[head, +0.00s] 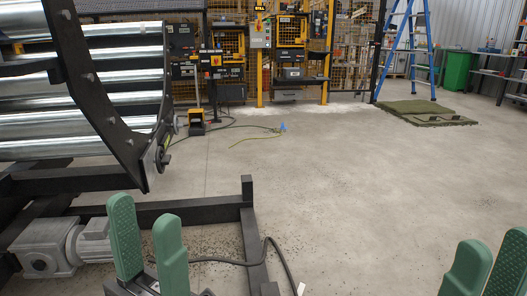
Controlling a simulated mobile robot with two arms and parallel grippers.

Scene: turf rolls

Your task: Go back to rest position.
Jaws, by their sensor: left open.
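My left gripper (145,215) is at the bottom left of the head view. Its two green fingers point up and stand apart with nothing between them. My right gripper (494,252) is at the bottom right corner. Its two green fingers also stand apart, and no object shows between them; their lower parts are cut off by the picture edge.
A roller machine (85,95) with a dark frame and grey motor (45,245) fills the left. A black cable (285,262) lies on the floor. Turf (425,110) lies far right near a blue ladder (428,50). The middle floor is largely clear.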

